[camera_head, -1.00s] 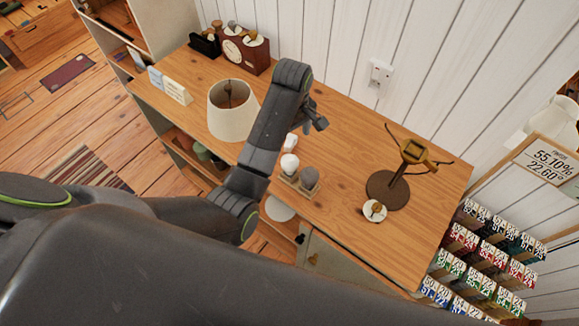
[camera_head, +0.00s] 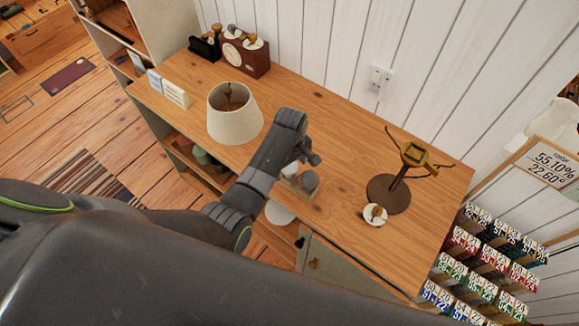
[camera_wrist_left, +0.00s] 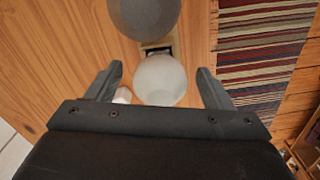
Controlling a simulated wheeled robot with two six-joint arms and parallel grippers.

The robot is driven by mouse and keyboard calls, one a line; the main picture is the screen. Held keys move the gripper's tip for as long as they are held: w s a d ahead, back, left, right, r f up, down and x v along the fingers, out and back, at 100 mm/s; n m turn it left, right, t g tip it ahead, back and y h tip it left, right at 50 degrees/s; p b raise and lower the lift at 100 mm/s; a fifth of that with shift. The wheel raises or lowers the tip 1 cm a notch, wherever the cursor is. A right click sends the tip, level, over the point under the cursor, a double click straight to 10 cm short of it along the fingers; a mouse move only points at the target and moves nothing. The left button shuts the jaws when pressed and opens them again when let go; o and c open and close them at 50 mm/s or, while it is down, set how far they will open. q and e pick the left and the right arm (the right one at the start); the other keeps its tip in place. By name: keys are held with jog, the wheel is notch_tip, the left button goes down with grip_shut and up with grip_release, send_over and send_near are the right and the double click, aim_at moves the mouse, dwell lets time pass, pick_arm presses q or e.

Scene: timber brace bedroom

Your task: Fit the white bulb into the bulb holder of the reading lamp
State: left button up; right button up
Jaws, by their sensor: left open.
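The white bulb (camera_wrist_left: 160,80) stands between the two spread fingers of my left gripper (camera_wrist_left: 160,70) in the left wrist view, apart from both. In the head view the left gripper (camera_head: 306,159) is over the small wooden stand and hides most of the white bulb. A grey bulb (camera_head: 309,182) stands beside it on the stand; it also shows in the left wrist view (camera_wrist_left: 145,14). My right gripper is not in view.
A cream lampshade (camera_head: 234,113) stands on the wooden desk (camera_head: 335,125) left of my gripper. A small white dish (camera_head: 375,215) sits before the lamp base. A clock (camera_head: 246,52) is at the back left. The desk between stand and lamp is clear.

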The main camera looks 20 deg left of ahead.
pick_arm(q)
jog(key=shift+a+f, duration=0.1)
jog(key=shift+f, duration=1.3)
jog(key=c, duration=1.1)
